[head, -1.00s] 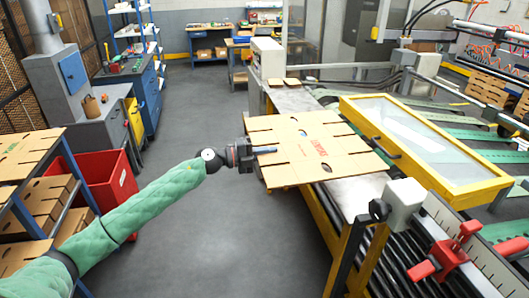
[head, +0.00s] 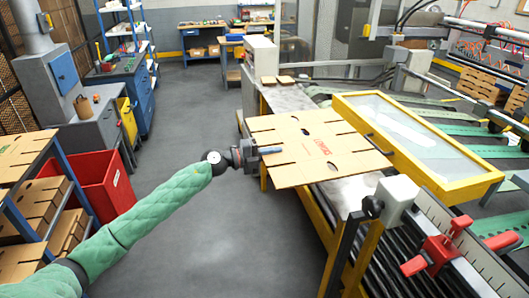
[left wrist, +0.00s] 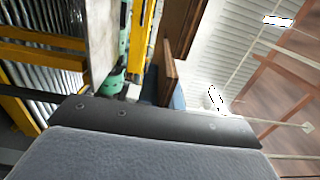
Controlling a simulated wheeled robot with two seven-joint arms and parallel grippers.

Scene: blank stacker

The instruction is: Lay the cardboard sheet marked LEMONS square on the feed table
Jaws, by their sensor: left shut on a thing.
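The cardboard sheet marked LEMONS (head: 290,137) is a flat tan blank with slots, holes and red lettering, seen in the head view. My left gripper (head: 268,150) is shut on its left edge, one finger lying over the top face. The sheet is over the feed table (head: 347,194), whose bare metal shows in front of it and behind it. Its left part sticks out past the table's left side. I cannot tell whether it touches the table top. In the left wrist view I cannot make out the sheet clearly. My right gripper is not in view.
A yellow-framed clear guard (head: 485,187) stands close to the sheet's right side. A pale block on a post (head: 397,198) and red clamps (head: 440,250) are at the front right. A shelf of cardboard (head: 28,205) and a red bin (head: 100,185) stand left. The floor between is clear.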

